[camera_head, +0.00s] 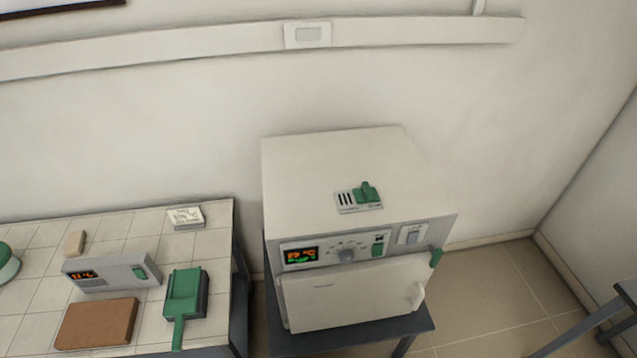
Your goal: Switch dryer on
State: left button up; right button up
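The dryer (350,230) appears to be the white box-shaped oven in the middle, on a dark stand. Its front panel has a lit display (301,255) with orange and green characters, a round grey knob (346,256), a small green switch (378,247) and a pale rocker switch (412,235) at the right. Neither of my grippers is in view.
A tiled table (218,243) at left holds a grey unit with an orange display (112,273), a brown block (97,323), a green-topped item with a handle (186,296) and a small white box (186,217). A dark stool (607,318) stands at right. Floor between is clear.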

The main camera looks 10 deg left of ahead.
aim_at(377, 248)
jog(key=k, duration=1.3)
jog(key=u, duration=0.6)
jog(key=i, duration=1)
jog(key=z, duration=0.5)
